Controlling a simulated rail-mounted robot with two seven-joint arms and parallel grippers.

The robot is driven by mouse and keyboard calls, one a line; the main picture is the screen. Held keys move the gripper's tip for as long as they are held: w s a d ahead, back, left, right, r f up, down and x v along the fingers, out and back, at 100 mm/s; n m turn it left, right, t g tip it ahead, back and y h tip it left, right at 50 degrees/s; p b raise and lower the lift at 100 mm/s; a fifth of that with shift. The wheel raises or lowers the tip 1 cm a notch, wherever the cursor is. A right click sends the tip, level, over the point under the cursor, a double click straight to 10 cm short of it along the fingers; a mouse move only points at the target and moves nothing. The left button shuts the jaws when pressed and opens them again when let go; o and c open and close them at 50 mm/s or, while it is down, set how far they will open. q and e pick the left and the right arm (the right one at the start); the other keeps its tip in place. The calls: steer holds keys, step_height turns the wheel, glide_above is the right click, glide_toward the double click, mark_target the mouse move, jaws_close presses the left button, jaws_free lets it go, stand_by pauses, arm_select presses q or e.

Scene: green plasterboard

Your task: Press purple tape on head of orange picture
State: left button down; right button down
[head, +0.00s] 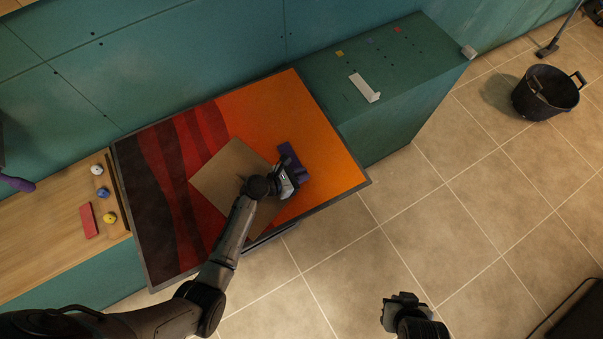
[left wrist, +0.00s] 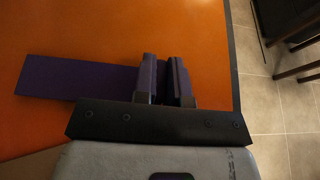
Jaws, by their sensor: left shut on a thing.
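The picture (head: 330,140) is a large framed panel with an orange side and red and black wavy bands. The purple tape (head: 292,157) is a short strip over the orange part; the left wrist view also shows the tape (left wrist: 75,78) flat against or close above the orange surface. Contact cannot be told. My left gripper (head: 289,180) is shut on the tape near one end; its fingers (left wrist: 166,80) point at the orange surface near the frame edge. My right gripper (head: 404,300) is over the floor, away from the picture; its finger opening is unclear.
A tan square sheet (head: 225,170) lies over the picture under my left arm. A teal cabinet (head: 385,135) with a white strip (head: 364,87) on top stands at right. A wooden counter (head: 50,240) holds small items at left. A black bucket (head: 545,92) stands on the open tiled floor.

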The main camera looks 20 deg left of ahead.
arm_select(q)
steer(key=c, duration=1.1)
jaws_free()
steer(key=p+v, duration=0.1)
steer(key=v, duration=1.1)
steer(key=shift+p, duration=0.35)
steer(key=shift+v, duration=0.95)
